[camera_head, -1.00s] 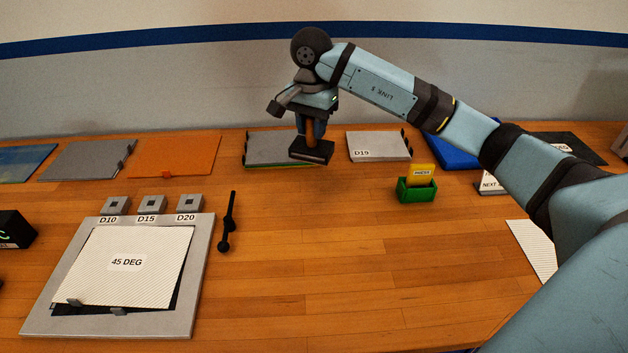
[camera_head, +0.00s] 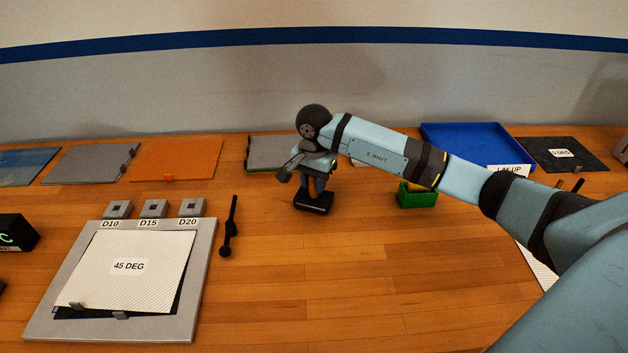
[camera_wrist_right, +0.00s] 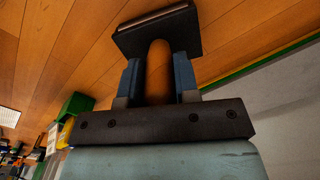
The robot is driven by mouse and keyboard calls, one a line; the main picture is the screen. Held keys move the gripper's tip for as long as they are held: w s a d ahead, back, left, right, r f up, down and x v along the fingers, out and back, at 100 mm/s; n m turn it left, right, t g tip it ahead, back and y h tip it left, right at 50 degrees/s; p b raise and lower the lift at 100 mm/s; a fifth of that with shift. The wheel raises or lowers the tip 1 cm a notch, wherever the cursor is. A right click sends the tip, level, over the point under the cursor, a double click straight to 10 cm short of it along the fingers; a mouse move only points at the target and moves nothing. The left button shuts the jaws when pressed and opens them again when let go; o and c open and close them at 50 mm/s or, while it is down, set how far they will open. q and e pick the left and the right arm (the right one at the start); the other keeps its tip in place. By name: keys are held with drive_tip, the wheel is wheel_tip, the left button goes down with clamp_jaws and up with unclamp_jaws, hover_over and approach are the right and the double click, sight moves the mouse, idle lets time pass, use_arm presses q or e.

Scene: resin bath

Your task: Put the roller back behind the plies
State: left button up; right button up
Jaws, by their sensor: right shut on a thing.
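My right gripper (camera_head: 318,184) is shut on a tool with a brown round handle (camera_wrist_right: 159,70) and a wide, flat black head (camera_head: 313,203). The fingers grip the handle from both sides, and the head points down, close to the table; I cannot tell if it touches. I cannot tell whether this tool is the roller. A thin black tool with knobs (camera_head: 230,226) lies right of the grey frame (camera_head: 205,240). A striped ply marked 45 DEG (camera_head: 128,285) lies in that frame. A dark sheet marked 0 DEG (camera_head: 560,163) lies at the back right. My left gripper is not in view.
A green holder (camera_head: 417,200) stands just right of the gripper, partly under my arm. Behind are a grey plate (camera_head: 268,150), an orange sheet (camera_head: 177,160) and a blue tray (camera_head: 476,128). The front middle of the table (camera_head: 320,290) is clear.

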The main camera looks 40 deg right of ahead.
drive_tip(key=o, duration=0.9)
drive_tip(key=shift+f, duration=0.1)
drive_tip(key=shift+c, duration=0.2)
wheel_tip(320, 180, up, 12)
drive_tip(key=shift+r+b, duration=0.2)
drive_tip(key=shift+b, duration=0.15)
drive_tip(key=shift+f, duration=0.1)
